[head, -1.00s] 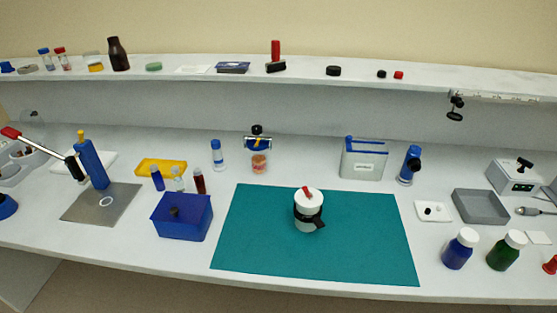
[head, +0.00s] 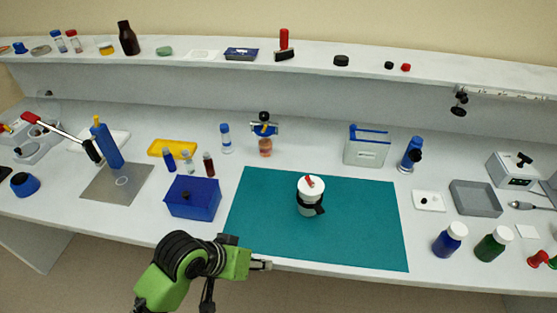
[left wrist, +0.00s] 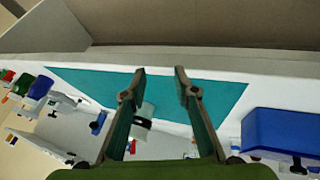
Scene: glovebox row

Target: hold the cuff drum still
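The cuff drum, as I take it, is the white cylinder (head: 311,197) with a black band and a red piece on its lid. It stands upright on the teal mat (head: 365,235). My left gripper (head: 262,265) is low at the mat's front left corner, apart from the drum. In the left wrist view, the left gripper's two fingers (left wrist: 160,72) are spread with nothing between their tips. The drum (left wrist: 145,112) shows beyond them, partly hidden by one finger. My right gripper is not in view.
A blue box (head: 193,198) stands left of the mat, near my left arm. Blue (head: 450,239) and green (head: 493,243) bottles and a grey tray (head: 476,198) are to the right. The shelf (head: 300,62) runs along the back. The mat around the drum is clear.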

